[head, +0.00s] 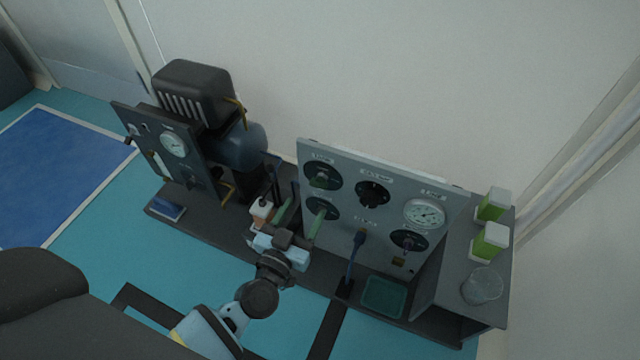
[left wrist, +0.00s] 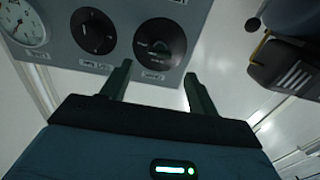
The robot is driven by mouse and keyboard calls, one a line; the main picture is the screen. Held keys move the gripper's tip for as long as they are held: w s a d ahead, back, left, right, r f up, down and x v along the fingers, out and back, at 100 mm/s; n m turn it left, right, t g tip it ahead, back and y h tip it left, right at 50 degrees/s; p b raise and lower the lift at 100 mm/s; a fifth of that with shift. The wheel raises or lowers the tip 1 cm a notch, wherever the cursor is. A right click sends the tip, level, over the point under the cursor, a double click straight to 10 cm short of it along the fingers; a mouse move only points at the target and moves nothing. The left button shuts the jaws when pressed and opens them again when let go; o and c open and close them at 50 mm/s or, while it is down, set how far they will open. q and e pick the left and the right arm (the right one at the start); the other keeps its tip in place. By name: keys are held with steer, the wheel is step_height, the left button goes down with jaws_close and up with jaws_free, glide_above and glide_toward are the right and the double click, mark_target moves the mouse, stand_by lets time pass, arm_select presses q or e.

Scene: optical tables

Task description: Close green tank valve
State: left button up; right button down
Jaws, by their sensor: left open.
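A grey panel (head: 345,235) carries several round black dials. The upper-left dial (head: 323,175) has a dark green handle, and it also shows in the left wrist view (left wrist: 160,45), upside down; its label is too small to read surely. A second dial (head: 322,207) sits below it. I cannot tell from the labels which one is the green tank valve. My left gripper (head: 304,208) is open and empty in front of the panel's left part. In the left wrist view its two fingers (left wrist: 157,78) stand apart, with the green-handled dial beyond the gap. My right gripper is out of view.
The panel also has a black selector (head: 372,193), a gauge (head: 424,213) and a lower-right dial (head: 408,240). A blue-topped lever (head: 353,255) and a green tray (head: 384,296) are in front. A compressor (head: 195,95) stands left; two green-and-white containers (head: 490,241) stand right.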

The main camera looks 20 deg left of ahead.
mark_target(319, 184)
arm_select(q)
steer(key=w+b, duration=0.2)
steer(key=w, duration=0.5)
steer(key=shift+w, duration=0.35)
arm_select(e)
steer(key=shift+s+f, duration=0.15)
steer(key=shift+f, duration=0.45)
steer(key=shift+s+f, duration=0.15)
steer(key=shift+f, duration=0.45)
arm_select(q)
steer(key=shift+d, duration=0.1)
steer(key=c, duration=1)
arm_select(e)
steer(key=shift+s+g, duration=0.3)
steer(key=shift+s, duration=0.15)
